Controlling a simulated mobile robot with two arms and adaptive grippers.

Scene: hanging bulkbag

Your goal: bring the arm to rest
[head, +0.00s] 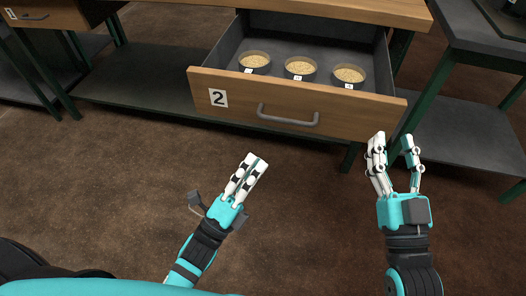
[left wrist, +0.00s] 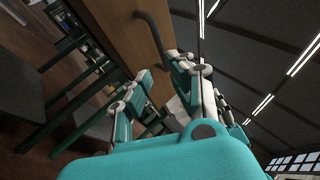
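My left gripper (head: 255,161) is in front of and below the drawer, over the brown floor, with its fingers pointing up and right. In the left wrist view its fingers (left wrist: 160,66) stand apart with nothing between them. My right gripper (head: 393,138) is open and empty, fingers pointing up, near the drawer's right front corner. I cannot tell whether it touches the drawer. The drawer (head: 297,98), marked 2, is pulled open, with a grey handle (head: 288,116) on its wooden front.
Three round bowls of grainy tan stuff (head: 255,61) (head: 300,68) (head: 349,75) stand in the drawer. The wooden table top (head: 345,10) is behind it. A dark table with green legs (head: 436,95) stands at the right. Floor (head: 110,170) at the left is clear.

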